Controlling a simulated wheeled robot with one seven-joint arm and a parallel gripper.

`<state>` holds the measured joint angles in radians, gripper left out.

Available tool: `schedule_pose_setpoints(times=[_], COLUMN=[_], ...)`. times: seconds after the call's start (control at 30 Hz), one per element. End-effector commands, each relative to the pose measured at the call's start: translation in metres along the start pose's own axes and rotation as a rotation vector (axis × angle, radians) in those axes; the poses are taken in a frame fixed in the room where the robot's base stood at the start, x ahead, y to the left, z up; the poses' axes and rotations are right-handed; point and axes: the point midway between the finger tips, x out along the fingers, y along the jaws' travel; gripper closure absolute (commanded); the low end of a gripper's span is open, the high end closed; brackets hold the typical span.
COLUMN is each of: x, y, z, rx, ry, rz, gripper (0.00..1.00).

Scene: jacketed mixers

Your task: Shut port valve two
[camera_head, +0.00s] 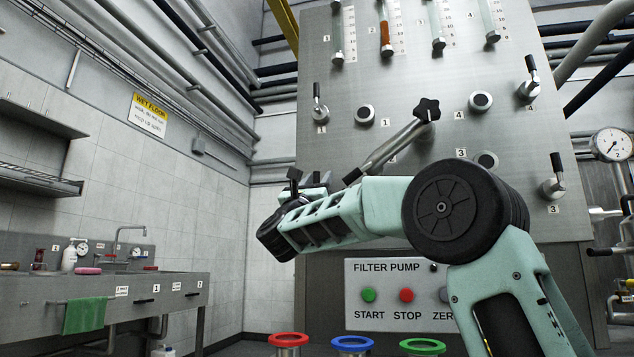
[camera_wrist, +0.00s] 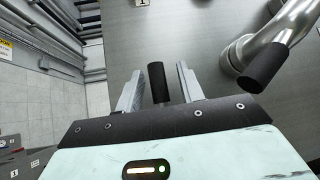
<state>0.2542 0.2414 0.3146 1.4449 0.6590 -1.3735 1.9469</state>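A valve handle with a black grip (camera_head: 294,174) stands roughly upright at the panel's lower left, below the valve labelled 1. It lies where valve two would be, but its number is not visible. My arm hides its base. In the wrist view, the black grip (camera_wrist: 157,83) is between the two fingers of my gripper (camera_wrist: 158,88), with a visible gap on each side. My gripper is open around the handle. In the head view, my gripper (camera_head: 316,182) is beside this handle, partly hidden by its own wrist.
A slanted metal pipe (camera_head: 390,147) with a black star knob and black end crosses the panel close to my arm; it is right of my gripper in the wrist view (camera_wrist: 280,38). Valves 1 (camera_head: 319,106), 4 (camera_head: 529,84) and 3 (camera_head: 554,180) have upright handles.

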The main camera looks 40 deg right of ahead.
Motion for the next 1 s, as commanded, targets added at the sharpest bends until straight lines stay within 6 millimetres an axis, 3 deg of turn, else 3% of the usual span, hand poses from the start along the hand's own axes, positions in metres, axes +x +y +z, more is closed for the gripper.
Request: schedule_pose_setpoints(times=[0.27,0.8,1.0], x=[-0.016,-0.136,-0.165], y=[0.001,0.001,0.001], z=[0.001,0.0,0.0], rx=[0.001,-0.001,0.001], ry=[0.0,0.002,0.0], rz=[0.003,0.005,0.002], gripper=[0.62,0.62,0.62])
